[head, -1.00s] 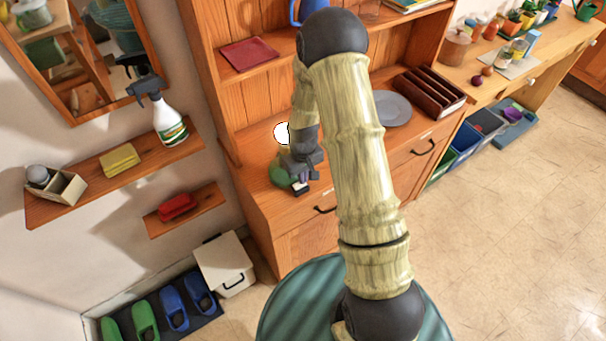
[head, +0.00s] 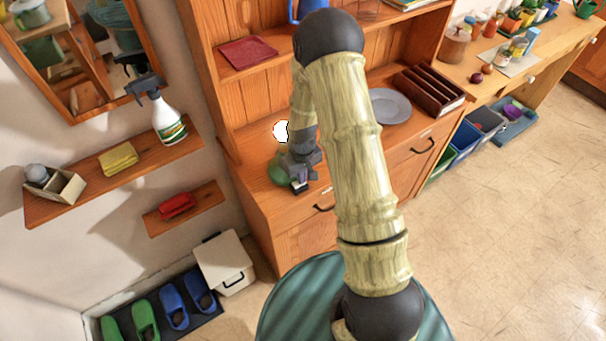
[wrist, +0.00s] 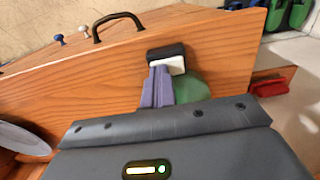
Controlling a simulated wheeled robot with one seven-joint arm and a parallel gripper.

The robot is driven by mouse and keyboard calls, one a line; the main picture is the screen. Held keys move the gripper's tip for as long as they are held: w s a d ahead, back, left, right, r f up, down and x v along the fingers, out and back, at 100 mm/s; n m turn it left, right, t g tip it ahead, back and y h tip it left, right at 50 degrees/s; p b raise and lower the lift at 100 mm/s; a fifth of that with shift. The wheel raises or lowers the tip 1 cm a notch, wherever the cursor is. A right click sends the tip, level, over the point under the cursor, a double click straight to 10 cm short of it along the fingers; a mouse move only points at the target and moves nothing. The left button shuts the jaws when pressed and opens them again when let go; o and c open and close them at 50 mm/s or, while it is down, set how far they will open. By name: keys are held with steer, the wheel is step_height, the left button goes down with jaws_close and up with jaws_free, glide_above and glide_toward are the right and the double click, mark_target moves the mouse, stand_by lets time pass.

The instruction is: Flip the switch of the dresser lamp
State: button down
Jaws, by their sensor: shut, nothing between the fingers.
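The dresser lamp stands on the dresser top, with a round green base (head: 278,172) and a glowing white bulb (head: 281,131) in the head view. My arm and gripper cover part of it. In the wrist view, part of the green base (wrist: 190,89) shows beside my fingers. A dark block with a white part (wrist: 168,64), which looks like the lamp's switch, lies right at my fingertips. My gripper (wrist: 160,72) is shut and empty, its purple fingers together. The fingertips overlap the white part's lower edge; I cannot tell whether they touch it.
The wooden dresser (head: 285,212) has dark drawer handles. A grey plate (head: 390,106) and a dark brown rack (head: 430,90) stand on its top, right of my arm. A red folded cloth (head: 248,53) lies on the shelf above. Wall shelves are at the left.

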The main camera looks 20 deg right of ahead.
mark_target(298, 183)
steer(key=shift+s+a+r, duration=0.1)
steer(key=shift+s+a, duration=0.15)
steer(key=shift+a, duration=0.4)
steer(key=shift+r, duration=0.15)
step_height(298, 183, up, 4)
steer(key=p, duration=0.3)
step_height(298, 183, up, 10)
steer(key=b, duration=0.2)
stand_by(0.5)
steer(key=s+d+r+m+t, duration=0.1)
steer(key=s+r, duration=0.3)
steer(key=s, duration=0.3)
steer(key=s+d+r+m+t, duration=0.1)
steer(key=s+r+m, duration=0.1)
steer(key=s+r, duration=0.2)
steer(key=s, duration=0.3)
steer(key=shift+s+m+t, duration=0.3)
steer(key=shift+s, duration=0.05)
